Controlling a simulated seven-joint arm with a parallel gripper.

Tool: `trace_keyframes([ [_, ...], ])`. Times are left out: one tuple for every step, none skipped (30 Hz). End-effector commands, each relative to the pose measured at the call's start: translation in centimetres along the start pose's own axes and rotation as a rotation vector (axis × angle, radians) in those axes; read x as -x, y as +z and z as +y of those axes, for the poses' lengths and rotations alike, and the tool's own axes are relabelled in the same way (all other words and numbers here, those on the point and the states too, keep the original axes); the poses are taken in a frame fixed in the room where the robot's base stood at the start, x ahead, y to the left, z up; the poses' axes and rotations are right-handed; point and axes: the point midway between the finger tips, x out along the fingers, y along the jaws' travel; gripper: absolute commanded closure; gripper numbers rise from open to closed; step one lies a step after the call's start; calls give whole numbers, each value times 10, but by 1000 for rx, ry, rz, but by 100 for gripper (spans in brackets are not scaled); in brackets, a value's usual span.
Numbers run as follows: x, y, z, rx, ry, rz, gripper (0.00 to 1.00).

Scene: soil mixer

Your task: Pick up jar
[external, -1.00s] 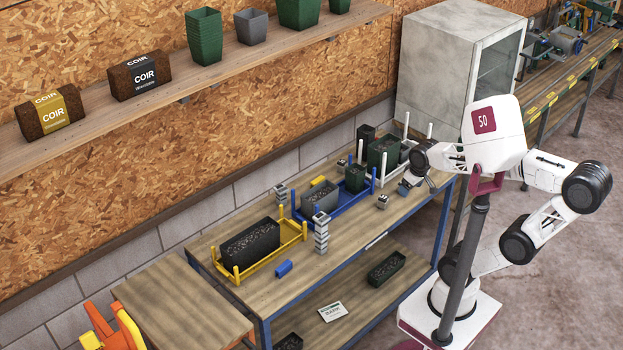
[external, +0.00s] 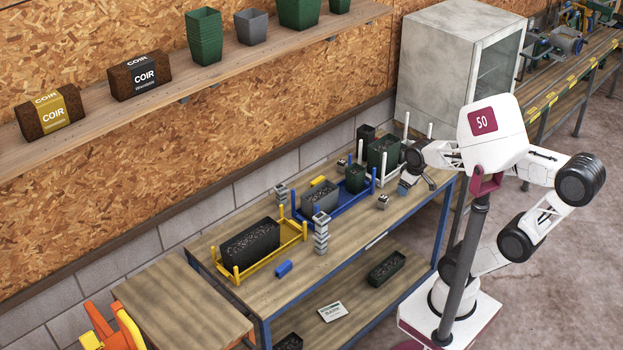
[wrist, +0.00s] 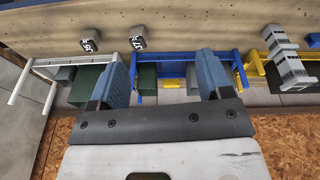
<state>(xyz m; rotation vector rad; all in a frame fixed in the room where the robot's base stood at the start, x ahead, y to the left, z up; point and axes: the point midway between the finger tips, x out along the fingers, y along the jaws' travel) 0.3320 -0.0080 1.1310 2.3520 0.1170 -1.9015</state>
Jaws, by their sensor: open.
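I cannot pick out a clear jar in either view. Several pots stand in racks on the bench: a dark green pot (external: 383,151) in the white rack, and a grey pot (external: 320,196) and a small green pot (external: 356,179) in the blue rack. My gripper (external: 408,189) is at the right end of the bench, near the white rack. In the wrist view its two blue fingers (wrist: 165,74) are apart and nothing is seen held. The blue rack (wrist: 172,56) shows between and behind them, with the white rack (wrist: 52,66) to the left.
A yellow rack (external: 243,279) holds a long black planter (external: 250,245). Beside it stand a stack of grey blocks (external: 321,234) and a blue piece (external: 284,268). Small grey blocks (external: 383,202) lie near the front edge. The bench front between them has bare room. A cabinet (external: 445,75) stands behind.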

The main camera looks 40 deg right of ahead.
Motion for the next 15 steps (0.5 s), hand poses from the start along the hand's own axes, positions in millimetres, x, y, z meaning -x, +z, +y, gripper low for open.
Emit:
trace_keyframes([
  [-5, -5, 2, 43, -1, -10, 28],
  [-7, -8, 4, 75, -1, -13, 28],
  [-10, -12, 6, 121, -2, -19, 28],
  [-14, -15, 7, 156, -4, -24, 28],
  [-17, -18, 9, 193, -5, -29, 28],
  [-21, -23, 11, 244, -7, -34, 28],
  [-24, -26, 13, 283, -9, -39, 28],
  [-28, -29, 15, 322, -11, -45, 28],
  [-32, -34, 17, 373, -14, -51, 28],
  [-35, -37, 19, 411, -17, -55, 28],
  [-39, -40, 20, 449, -20, -60, 28],
  [-44, -44, 23, 500, -24, -65, 28],
  [-47, -47, 25, 538, -27, -69, 28],
  [-51, -50, 27, 577, -30, -72, 28],
  [-56, -54, 29, 627, -36, -79, 28],
])
